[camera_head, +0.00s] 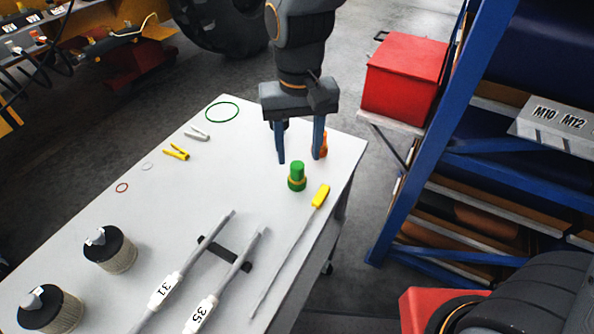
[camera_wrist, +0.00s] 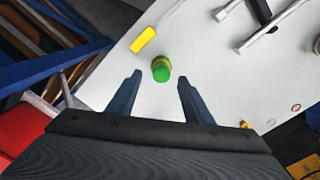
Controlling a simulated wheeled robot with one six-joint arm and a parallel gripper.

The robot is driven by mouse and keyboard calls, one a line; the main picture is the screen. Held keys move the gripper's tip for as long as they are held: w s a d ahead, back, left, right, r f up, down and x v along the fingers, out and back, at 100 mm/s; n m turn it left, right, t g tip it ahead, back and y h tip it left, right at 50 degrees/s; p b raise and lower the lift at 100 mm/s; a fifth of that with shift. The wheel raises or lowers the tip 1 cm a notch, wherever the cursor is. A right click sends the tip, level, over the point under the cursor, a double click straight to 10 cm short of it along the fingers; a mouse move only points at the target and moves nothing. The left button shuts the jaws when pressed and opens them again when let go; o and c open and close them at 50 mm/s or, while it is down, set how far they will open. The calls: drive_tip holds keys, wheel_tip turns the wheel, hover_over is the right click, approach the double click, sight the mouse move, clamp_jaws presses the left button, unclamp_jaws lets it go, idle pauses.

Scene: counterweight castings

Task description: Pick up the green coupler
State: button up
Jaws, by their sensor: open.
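The green coupler (camera_head: 297,174) stands upright on the white table, with a yellowish ring around its lower part. In the wrist view the green coupler (camera_wrist: 161,70) lies ahead of the fingertips, roughly between their lines. My gripper (camera_head: 300,160) is open, with its two blue fingers pointing down above the table near the coupler. The fingers also show in the wrist view (camera_wrist: 160,78), apart and with nothing between them. The coupler appears clear of both fingers.
A yellow-handled screwdriver (camera_head: 319,196) lies close to the coupler. An orange item (camera_head: 323,146) is partly hidden behind a finger. Two grey wrenches (camera_head: 228,275), clips, rings and two filters (camera_head: 108,249) lie on the table (camera_head: 235,180). A red box (camera_head: 403,78) stands beyond its right edge.

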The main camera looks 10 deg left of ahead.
sight(297, 165)
drive_tip(key=shift+a+f+p, duration=0.1)
drive_tip(key=shift+f+p, duration=0.55)
drive_tip(key=shift+f, duration=1.9)
clamp_jaws()
